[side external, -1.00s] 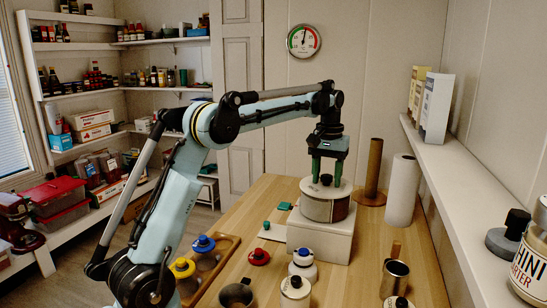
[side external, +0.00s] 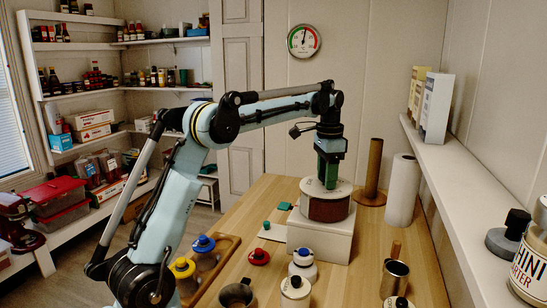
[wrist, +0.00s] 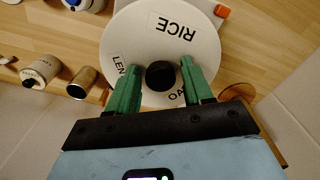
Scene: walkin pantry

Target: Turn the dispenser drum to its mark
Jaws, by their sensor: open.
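The dispenser drum (side external: 326,208) sits on a white block (side external: 320,240). Its side facing the side camera is reddish brown. In the wrist view its white top (wrist: 130,45) reads RICE, with parts of "LEN" and "OA" showing beside the fingers. A black knob (wrist: 160,75) stands at its centre. A small orange-red piece (wrist: 222,11) lies by the drum's rim at upper right; I cannot tell if it is the mark. My gripper (wrist: 160,68) is open, its green fingers on either side of the knob, with gaps visible. In the side view my gripper (side external: 328,178) points down at the drum top.
A brown roll (side external: 373,170) and a white paper roll (side external: 402,190) stand right of the drum. Several lidded jars, a metal cup (side external: 395,279) and a wooden rack (side external: 215,260) occupy the table's front. A shelf (side external: 450,180) runs along the right wall.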

